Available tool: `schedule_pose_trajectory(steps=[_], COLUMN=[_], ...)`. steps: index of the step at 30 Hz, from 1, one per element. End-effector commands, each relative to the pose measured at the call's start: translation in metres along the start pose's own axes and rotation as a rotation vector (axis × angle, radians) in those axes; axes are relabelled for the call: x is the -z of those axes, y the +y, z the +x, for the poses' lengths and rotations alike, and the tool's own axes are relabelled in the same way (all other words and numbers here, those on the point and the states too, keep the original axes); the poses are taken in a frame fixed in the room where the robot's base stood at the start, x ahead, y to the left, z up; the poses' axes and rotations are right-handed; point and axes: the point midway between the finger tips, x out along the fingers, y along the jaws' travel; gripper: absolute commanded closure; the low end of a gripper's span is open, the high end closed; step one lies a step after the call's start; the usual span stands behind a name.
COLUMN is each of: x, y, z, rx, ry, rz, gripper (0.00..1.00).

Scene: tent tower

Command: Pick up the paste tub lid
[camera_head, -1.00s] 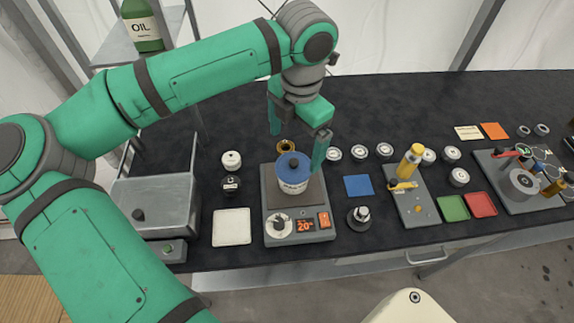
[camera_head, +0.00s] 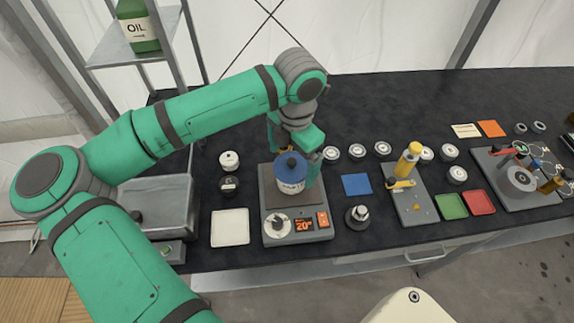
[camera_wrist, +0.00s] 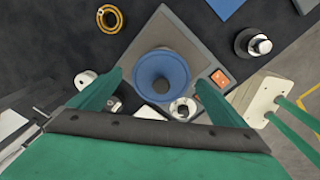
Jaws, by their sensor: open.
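The paste tub (camera_head: 289,187) stands on a grey hotplate (camera_head: 297,233) whose display reads 20°. My gripper (camera_wrist: 157,82) is open and empty, one green finger on each side of the lid. In the head view my gripper (camera_head: 293,160) is around and just behind the lid, and the arm partly hides it. I cannot tell whether the fingers touch the lid.
A brass ring (camera_wrist: 109,18) lies behind the hotplate. A dark-bodied metal knob piece (camera_head: 357,216) and a blue square (camera_head: 356,185) are to the right. A white square pad (camera_head: 230,227) and two small jars (camera_head: 229,160) are to the left. A metal basin (camera_head: 160,210) stands further left.

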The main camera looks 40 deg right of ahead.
Motion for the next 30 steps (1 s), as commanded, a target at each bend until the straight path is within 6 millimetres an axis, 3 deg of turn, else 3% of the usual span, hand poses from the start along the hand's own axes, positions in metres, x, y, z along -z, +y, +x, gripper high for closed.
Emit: schedule_pose_trajectory(steps=[1,6,20,25,30], x=[0.000,0.004,0.006,0.005,0.018], y=[0.000,0.003,0.005,0.006,-0.018], z=[0.000,0.000,-0.008,-0.032,-0.068], rx=[0.000,0.000,-0.002,-0.004,-0.006], ry=[0.000,0.000,0.000,0.000,-0.001], rz=[-0.001,-0.010,-0.014,-0.012,-0.009], gripper=[0.11,0.47,0.51,0.51,0.51])
